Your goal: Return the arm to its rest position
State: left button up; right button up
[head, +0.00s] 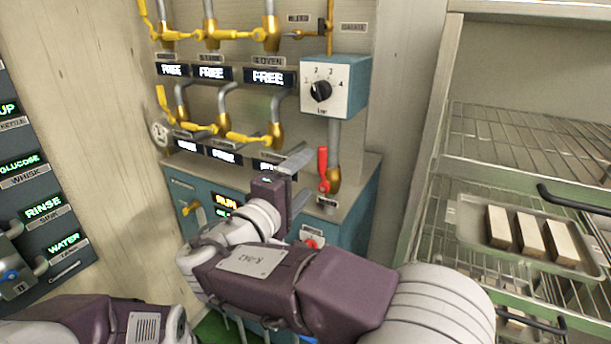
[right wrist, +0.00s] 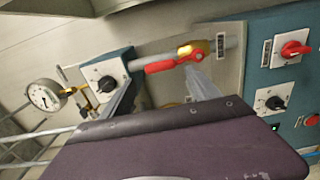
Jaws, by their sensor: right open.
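My right arm reaches across the middle of the head view to the teal machine. Its right gripper (head: 303,172) is open and empty, just left of the red-handled valve (head: 323,168). In the right wrist view, the red handle (right wrist: 160,66) lies beyond the two grey fingers of the gripper (right wrist: 163,80). I see a gap between the handle and the fingers in the head view, but the exact distance is unclear. Part of my left arm shows at the bottom left of the head view; its gripper is out of frame.
Yellow-handled valves and pipes (head: 228,130) line the wall panel. A knob box (head: 345,90) stands above the red valve. The teal machine (head: 352,215) is close to my right arm. A wire rack at right holds a tray (head: 470,212) with pale bars. A gauge (right wrist: 43,97) shows left.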

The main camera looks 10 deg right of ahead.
jog(key=s+d+f+g+y, duration=0.1)
jog(key=s+d+f+g, duration=0.2)
jog(key=f, duration=0.4)
jog(key=d+f+m+g, duration=0.1)
jog(key=d+f+g, duration=0.2)
jog(key=d+f, duration=0.3)
jog(key=s+d+f+g+y, duration=0.1)
jog(key=s+d+f+g, duration=0.15)
jog(key=f, duration=0.55)
jog(key=s+d+f+m+g+y, duration=0.2)
jog(key=s+f+m+g+y, duration=0.55)
jog(key=s+f, duration=0.65)
notch_tip(320, 180, up, 12)
jog(key=m+t+p, duration=0.2)
jog(key=p, duration=1.1)
jog(key=shift+w+a+r+m+y, duration=0.2)
jog(key=shift+w+a+m+y, duration=0.1)
jog(key=shift+w+m+y, duration=0.1)
